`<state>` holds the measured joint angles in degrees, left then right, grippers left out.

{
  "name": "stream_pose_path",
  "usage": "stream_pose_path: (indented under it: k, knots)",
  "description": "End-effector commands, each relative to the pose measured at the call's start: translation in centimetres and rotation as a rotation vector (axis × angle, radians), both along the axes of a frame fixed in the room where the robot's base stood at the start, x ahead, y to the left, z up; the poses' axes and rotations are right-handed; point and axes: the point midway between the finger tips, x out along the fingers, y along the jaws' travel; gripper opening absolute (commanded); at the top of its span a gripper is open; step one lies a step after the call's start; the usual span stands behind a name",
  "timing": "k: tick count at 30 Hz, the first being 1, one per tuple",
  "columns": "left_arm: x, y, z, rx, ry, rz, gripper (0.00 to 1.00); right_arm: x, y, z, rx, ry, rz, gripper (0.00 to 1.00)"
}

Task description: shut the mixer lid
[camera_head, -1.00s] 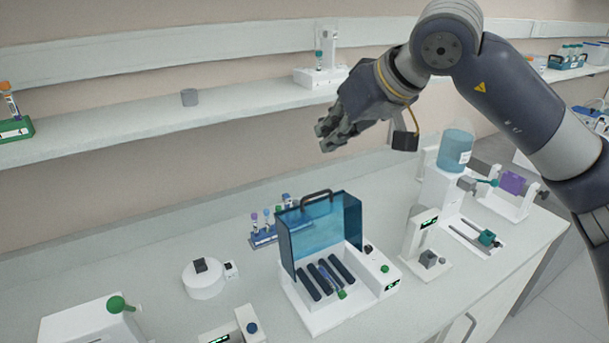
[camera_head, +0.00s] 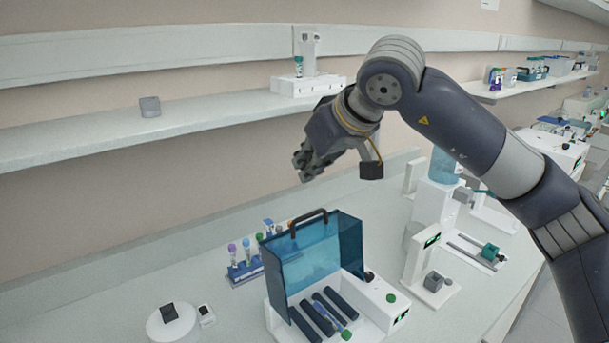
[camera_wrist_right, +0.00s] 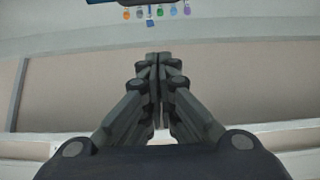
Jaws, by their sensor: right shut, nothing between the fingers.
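The mixer (camera_head: 377,334) is a white box on the bench with dark rollers inside and a green button on its right side. Its blue see-through lid (camera_head: 318,252) stands open and upright, with a dark handle (camera_head: 308,221) along its top edge. A tube with a green cap (camera_head: 346,335) lies among the rollers. My right gripper (camera_head: 304,166) is shut and empty, in the air above and behind the lid, apart from it. In the right wrist view its fingers (camera_wrist_right: 158,62) are together with nothing between them. My left gripper is not in view.
A rack of capped tubes (camera_head: 246,272) stands behind the lid on the left. A round white device (camera_head: 172,322) is at the front left. A white device with a grey block (camera_head: 432,282) stands right of the mixer. A wall shelf (camera_head: 205,122) runs behind.

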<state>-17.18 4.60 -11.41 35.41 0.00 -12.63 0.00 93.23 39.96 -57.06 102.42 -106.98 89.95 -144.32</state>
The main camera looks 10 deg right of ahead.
Motion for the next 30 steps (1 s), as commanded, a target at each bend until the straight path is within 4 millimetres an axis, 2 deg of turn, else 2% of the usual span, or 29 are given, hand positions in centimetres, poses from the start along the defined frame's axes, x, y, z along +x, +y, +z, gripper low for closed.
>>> stream_pose_path:
  k: [11, 21, 30]
  knots:
    - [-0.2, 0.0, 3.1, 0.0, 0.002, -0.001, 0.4, 5.0, 2.2, -5.7, 0.001, 0.008, 0.002, 0.0]
    - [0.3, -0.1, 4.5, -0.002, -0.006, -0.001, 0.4, 2.1, 0.8, -7.3, 0.0, 0.001, 0.001, 0.0]
    - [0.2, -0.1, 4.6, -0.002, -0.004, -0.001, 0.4, 1.7, 0.7, -7.6, 0.001, 0.001, 0.001, 0.0]
